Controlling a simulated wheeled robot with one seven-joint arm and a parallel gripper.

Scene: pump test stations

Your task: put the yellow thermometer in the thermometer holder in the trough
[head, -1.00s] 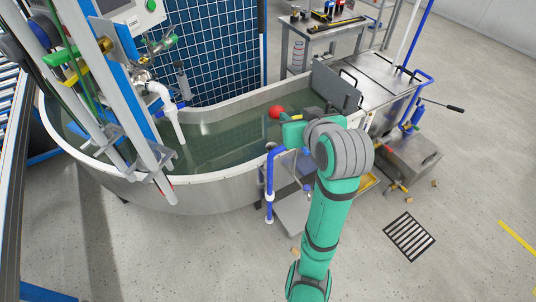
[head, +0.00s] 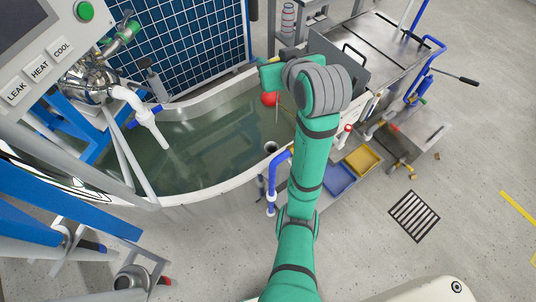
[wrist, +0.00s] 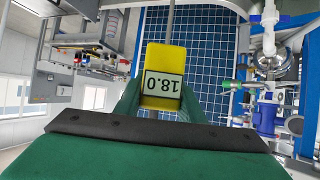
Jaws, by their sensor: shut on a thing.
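The yellow thermometer (wrist: 165,62) fills the middle of the wrist view, and its display reads 18.0, upside down in the picture. My gripper (wrist: 160,103) is shut on its yellow body, with a green finger at each side. In the head view my gripper (head: 272,77) is over the far right part of the trough (head: 215,187), above the water. The thermometer's body is mostly hidden there by my arm; a thin stem seems to hang below the gripper. A round dark-centred fitting (head: 271,147) by the near right rim may be the thermometer holder; I cannot be sure.
A red ball (head: 269,99) is just below my gripper in the picture. A white spout (head: 145,115) reaches over the trough at the left. Blue pipe (head: 273,180) and blue and yellow trays (head: 362,159) are near my arm. Floor at the right is largely open.

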